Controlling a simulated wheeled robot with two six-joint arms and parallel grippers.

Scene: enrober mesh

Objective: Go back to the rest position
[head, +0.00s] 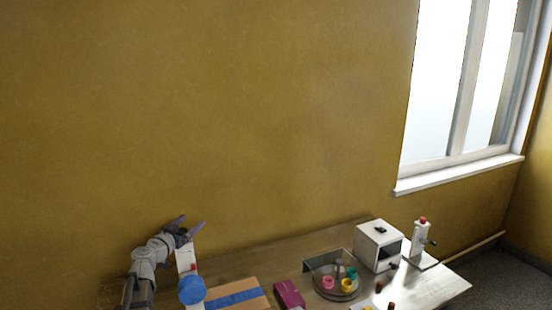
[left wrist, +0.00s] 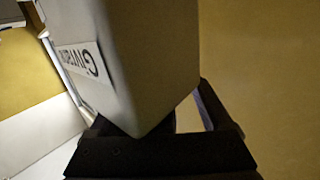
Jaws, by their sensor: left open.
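My left gripper (head: 191,221) is raised at the lower left of the head view, in front of the yellow wall. Its two dark fingers are spread apart with nothing visible between them. It is above the far left part of the table, near the top of a white upright piece with a blue disc (head: 191,290). In the left wrist view a pale block with lettering and dark gripper parts (left wrist: 165,155) fill much of the picture; the fingertips cannot be made out there. My right gripper does not show.
The wooden table (head: 245,258) holds a board with a blue strip (head: 235,298), a magenta box (head: 289,294), a round tray (head: 335,290) with coloured cups, a white box machine (head: 378,246) and a white cranked device (head: 421,243). A window (head: 460,90) is at right.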

